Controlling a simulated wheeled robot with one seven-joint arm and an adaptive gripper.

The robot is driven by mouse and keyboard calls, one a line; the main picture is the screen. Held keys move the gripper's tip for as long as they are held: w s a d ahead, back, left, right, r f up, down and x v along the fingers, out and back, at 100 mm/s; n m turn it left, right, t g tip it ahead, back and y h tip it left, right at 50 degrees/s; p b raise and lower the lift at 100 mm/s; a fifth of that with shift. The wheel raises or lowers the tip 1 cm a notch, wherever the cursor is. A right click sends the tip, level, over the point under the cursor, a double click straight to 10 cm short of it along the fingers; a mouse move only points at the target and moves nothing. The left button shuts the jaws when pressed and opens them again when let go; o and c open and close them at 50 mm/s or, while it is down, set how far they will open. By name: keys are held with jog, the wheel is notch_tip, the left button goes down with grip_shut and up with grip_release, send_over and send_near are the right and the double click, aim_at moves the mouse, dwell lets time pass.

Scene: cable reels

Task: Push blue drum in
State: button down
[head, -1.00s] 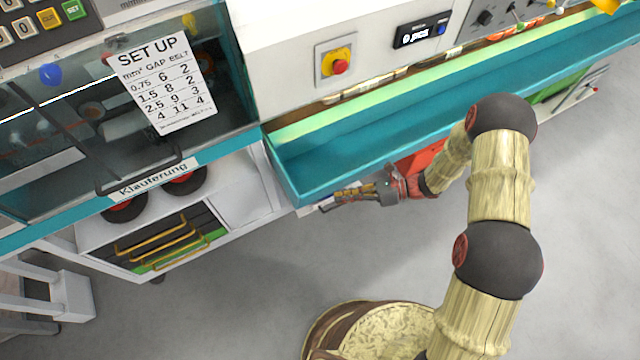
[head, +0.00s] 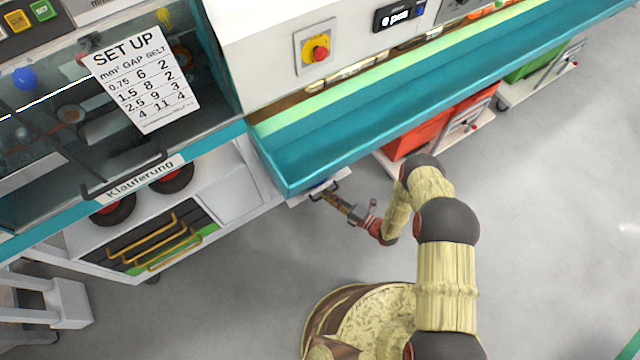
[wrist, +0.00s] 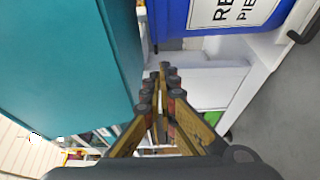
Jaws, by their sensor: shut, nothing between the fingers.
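A blue drum (wrist: 172,22) with a white label shows at the top of the wrist view, on a white trolley (wrist: 262,50) with a dark handle. I see only part of the drum. In the head view the teal bench edge hides nearly all of it; a small bit of the white trolley (head: 300,200) shows below the edge. My gripper (wrist: 163,72) is shut and empty, its fingertips pointing toward the trolley, just below the drum in the wrist view. In the head view my gripper (head: 327,194) is low by the bench's front corner. I cannot tell whether it touches anything.
The teal bench (head: 340,150) overhangs close beside my gripper; it fills the left of the wrist view. Red bins (head: 420,135) on a trolley stand under it to the right. A white cabinet with yellow handles (head: 160,240) stands left. The grey floor in front is open.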

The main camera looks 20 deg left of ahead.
jog(key=shift+w+d+b+x, duration=0.15)
jog(key=shift+w+b+x, duration=0.35)
jog(key=shift+x, duration=1.5)
jog(key=shift+w+d+b+x, duration=0.15)
jog(key=shift+w+b+x, duration=0.3)
jog(key=shift+x, duration=1.55)
jog(key=shift+w+d+b+x, duration=0.25)
jog(key=shift+b+x, duration=0.4)
jog(key=shift+x, duration=1.3)
jog(key=shift+a, duration=0.1)
